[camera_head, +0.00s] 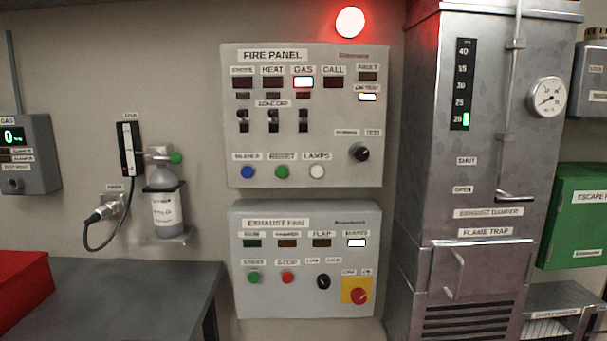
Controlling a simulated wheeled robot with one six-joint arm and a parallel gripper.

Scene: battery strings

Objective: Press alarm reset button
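The fire panel (320,118) is a grey wall box labelled FIRE PANEL, in the upper middle of the head view. Its reset button (282,172) is the green round one in the bottom row, under a RESET label. A blue button (247,172) is to its left and a white LAMPS button (317,172) to its right. The GAS indicator (303,82) glows bright with red around it. A red beacon (350,22) glows above the panel. My gripper is not in view.
The exhaust fan panel (303,262) is directly below, with its own green start button (253,277) and a red emergency knob (358,295). A metal cabinet (470,170) stands at right. A dark bench (130,290) and a red box (22,285) are lower left.

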